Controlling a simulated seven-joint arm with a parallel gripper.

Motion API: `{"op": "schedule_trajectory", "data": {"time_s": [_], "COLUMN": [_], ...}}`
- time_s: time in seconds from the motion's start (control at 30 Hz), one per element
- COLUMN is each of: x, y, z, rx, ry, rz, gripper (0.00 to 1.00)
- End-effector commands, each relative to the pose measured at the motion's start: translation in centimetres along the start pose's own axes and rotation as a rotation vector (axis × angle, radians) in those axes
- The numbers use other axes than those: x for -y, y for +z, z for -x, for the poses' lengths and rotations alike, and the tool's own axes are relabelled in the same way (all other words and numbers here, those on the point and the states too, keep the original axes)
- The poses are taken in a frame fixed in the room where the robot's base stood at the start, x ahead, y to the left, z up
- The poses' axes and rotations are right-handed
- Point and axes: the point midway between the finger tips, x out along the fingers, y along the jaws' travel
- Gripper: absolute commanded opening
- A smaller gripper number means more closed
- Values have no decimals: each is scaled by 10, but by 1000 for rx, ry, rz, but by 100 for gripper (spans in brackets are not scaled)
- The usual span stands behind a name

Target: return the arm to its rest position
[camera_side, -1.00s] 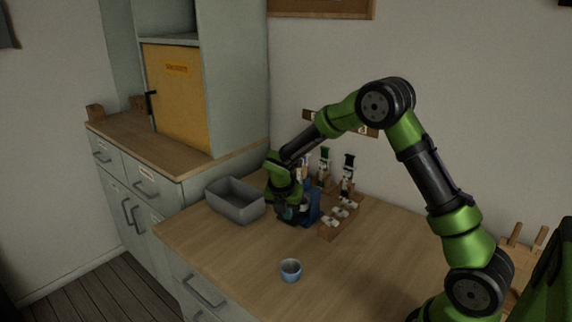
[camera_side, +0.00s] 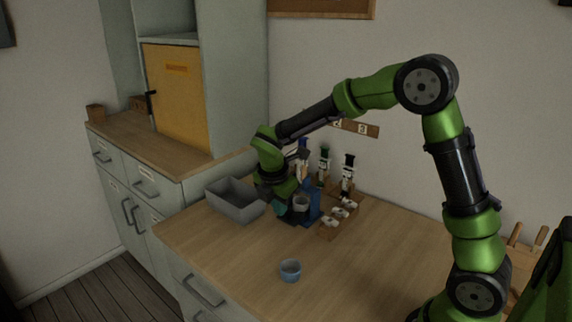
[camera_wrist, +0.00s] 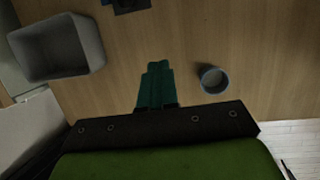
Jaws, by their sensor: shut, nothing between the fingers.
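My green and black arm reaches in from the right and bends down over the wooden table (camera_side: 350,270). My gripper (camera_side: 281,208) points down between the grey bin and the blue stand. Its teal fingers (camera_wrist: 155,72) are together with nothing between them in the wrist view. The blue stand (camera_side: 313,214) is just right of my gripper and partly hidden by it, with a grey cup (camera_side: 301,203) in it. I cannot tell how far my fingertips are above the table.
A grey bin (camera_side: 232,207) stands left of my gripper; it also shows in the wrist view (camera_wrist: 97,45). A small blue-grey cup (camera_side: 290,271) stands near the front. Racks with bottles (camera_side: 348,172) and small white pieces (camera_side: 339,214) stand right of the stand. The front right of the table is clear.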

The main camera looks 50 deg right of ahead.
Motion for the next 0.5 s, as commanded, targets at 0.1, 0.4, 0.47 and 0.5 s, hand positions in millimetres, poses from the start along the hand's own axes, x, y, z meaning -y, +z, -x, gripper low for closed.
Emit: {"op": "schedule_trajectory", "data": {"time_s": [0.1,0.4,0.47,0.5], "x": [28,112,127,138], "y": [-6,-19,-21,-23], "z": [22,96,109,116], "rx": [-82,-383,-454,-501], "ry": [-1,-60,-84,-102], "rz": [-402,-1444,-1605,-1700], "gripper": [0,0,0,0]}}
